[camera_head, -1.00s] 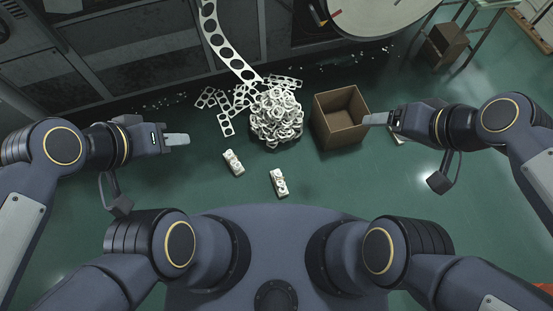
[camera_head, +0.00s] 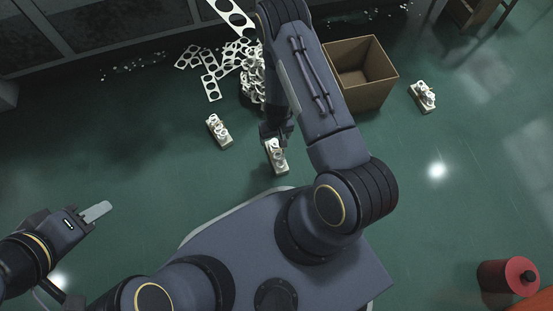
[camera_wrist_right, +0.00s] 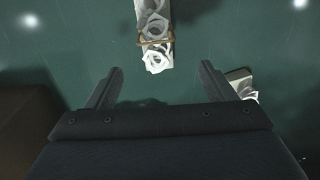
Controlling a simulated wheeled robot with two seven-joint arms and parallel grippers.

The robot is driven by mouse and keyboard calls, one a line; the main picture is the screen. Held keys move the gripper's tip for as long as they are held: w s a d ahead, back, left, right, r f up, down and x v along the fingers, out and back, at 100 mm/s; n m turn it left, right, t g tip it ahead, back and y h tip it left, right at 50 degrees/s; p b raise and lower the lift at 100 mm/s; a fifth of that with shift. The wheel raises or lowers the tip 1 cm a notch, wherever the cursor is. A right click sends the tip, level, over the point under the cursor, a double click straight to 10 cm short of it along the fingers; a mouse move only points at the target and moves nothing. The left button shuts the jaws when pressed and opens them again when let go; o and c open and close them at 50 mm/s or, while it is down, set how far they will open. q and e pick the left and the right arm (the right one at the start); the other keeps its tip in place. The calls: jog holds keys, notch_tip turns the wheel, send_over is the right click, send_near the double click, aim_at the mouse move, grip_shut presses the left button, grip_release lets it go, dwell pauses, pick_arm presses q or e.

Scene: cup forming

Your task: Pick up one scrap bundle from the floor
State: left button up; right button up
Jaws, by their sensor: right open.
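Three scrap bundles, small pale blocks of stacked rings, lie on the green floor in the head view: one at left (camera_head: 219,131), one in the middle (camera_head: 277,160), one at far right (camera_head: 424,97). My right gripper (camera_head: 276,135) is at the middle bundle's far end, partly hidden by my forearm. In the right wrist view, my right gripper (camera_wrist_right: 161,72) is open and empty. A banded bundle (camera_wrist_right: 155,30) lies beyond its fingertips, roughly between them. Another bundle (camera_wrist_right: 243,84) is partly hidden behind the gripper. My left gripper (camera_head: 96,212) is over bare floor at left; its finger gap is not visible.
An open cardboard box (camera_head: 360,72) stands right of my right forearm; a dark brown box side (camera_wrist_right: 22,115) shows in the wrist view. A heap of scrap rings (camera_head: 250,82) and punched strips (camera_head: 209,86) lie behind. A red-topped cylinder (camera_head: 521,276) is at lower right. Left floor is clear.

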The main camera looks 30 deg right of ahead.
aim_at(277, 150)
jog(key=f+b, duration=0.1)
jog(key=f, duration=0.2)
jog(key=s+f, duration=0.1)
jog(key=f, duration=0.2)
jog(key=shift+s+d+f+b, duration=0.1)
jog(key=shift+d+f+b, duration=0.05)
jog(key=shift+b, duration=0.2)
notch_tip(277, 150, down, 5)
jog(key=b, duration=0.3)
jog(key=shift+f, duration=0.15)
jog(key=c, duration=1.2)
